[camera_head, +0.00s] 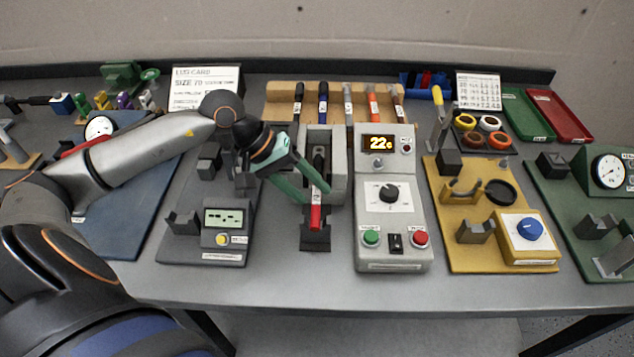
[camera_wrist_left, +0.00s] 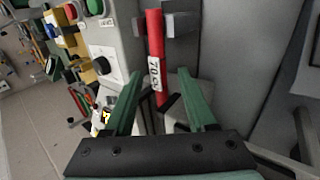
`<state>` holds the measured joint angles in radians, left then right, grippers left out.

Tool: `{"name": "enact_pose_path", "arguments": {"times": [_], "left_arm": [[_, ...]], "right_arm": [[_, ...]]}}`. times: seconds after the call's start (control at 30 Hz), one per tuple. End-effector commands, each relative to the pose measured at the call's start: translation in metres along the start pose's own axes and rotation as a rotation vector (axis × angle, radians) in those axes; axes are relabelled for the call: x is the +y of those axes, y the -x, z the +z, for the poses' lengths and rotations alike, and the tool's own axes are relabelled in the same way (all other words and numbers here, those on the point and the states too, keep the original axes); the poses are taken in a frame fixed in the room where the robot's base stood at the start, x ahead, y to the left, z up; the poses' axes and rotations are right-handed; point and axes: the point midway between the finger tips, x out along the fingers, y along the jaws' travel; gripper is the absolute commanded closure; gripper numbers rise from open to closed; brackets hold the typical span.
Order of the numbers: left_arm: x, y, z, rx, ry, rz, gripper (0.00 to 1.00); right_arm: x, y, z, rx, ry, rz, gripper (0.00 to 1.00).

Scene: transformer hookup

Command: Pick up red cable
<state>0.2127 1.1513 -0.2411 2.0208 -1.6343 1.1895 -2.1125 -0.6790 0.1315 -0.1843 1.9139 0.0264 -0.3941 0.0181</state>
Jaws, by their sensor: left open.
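The red cable (camera_head: 316,217) stands in a dark holder in front of the grey press-like block (camera_head: 340,180), with a white label band near its upper part. In the left wrist view the red cable (camera_wrist_left: 155,40) lies lengthwise between the fingers, its label reading something like "70". My left gripper (camera_head: 317,194) has green fingers and is open around the upper part of the cable. In the left wrist view the gripper (camera_wrist_left: 159,76) shows a finger on each side, with gaps between them and the cable. My right gripper is not in view.
Close to the right stands the grey control box (camera_head: 391,255) with a lit display. A dark fixture (camera_head: 207,250) with a small screen is on the left. A wooden rack (camera_head: 275,105) with several cables stands behind. A yellow fixture (camera_head: 440,235) is farther right.

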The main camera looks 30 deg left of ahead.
Motion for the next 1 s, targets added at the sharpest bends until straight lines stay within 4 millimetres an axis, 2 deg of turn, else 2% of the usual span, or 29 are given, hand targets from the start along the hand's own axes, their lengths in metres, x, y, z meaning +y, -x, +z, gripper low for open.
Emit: {"name": "enact_pose_path", "arguments": {"times": [0.23,0.7,1.0], "left_arm": [[0.0,-0.0007,-0.0002,0.001,0.0,0.0,0.46],[-0.0001,-0.0004,-0.0001,0.0,0.0,0.0,0.99],[-0.0002,-0.0004,-0.0001,0.0,0.0,0.0,1.0]], "right_arm": [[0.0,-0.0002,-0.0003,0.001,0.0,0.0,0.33],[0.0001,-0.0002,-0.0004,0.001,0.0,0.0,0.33],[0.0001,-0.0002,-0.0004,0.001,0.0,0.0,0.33]]}}
